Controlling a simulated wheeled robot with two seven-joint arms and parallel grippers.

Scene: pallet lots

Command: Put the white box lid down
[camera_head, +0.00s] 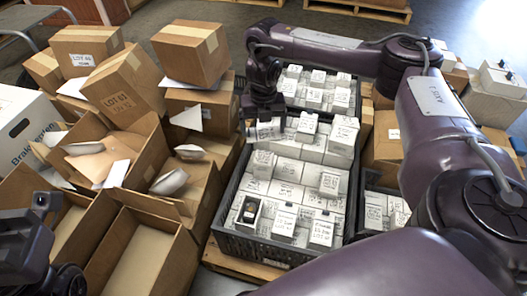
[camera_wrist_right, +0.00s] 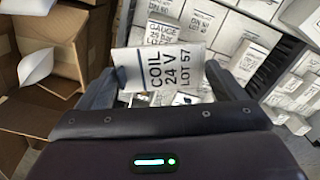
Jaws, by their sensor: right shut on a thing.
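My right gripper (camera_head: 264,112) points down over the back left of a dark crate (camera_head: 226,222) full of small white boxes. In the right wrist view, a white printed piece (camera_wrist_right: 162,70) reading "COIL 24 V LOT 57" sits between the fingers of my right gripper (camera_wrist_right: 160,88), which is shut on it. I take this piece as the white box lid; its full shape is hidden.
Opened cardboard boxes (camera_head: 140,245) and stacked closed cartons (camera_head: 190,52) crowd the left side. White pouches (camera_head: 170,182) lie among them. Another dark crate of white boxes (camera_head: 318,90) stands behind. A white carton (camera_head: 22,128) is at far left. Open floor shows at the back.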

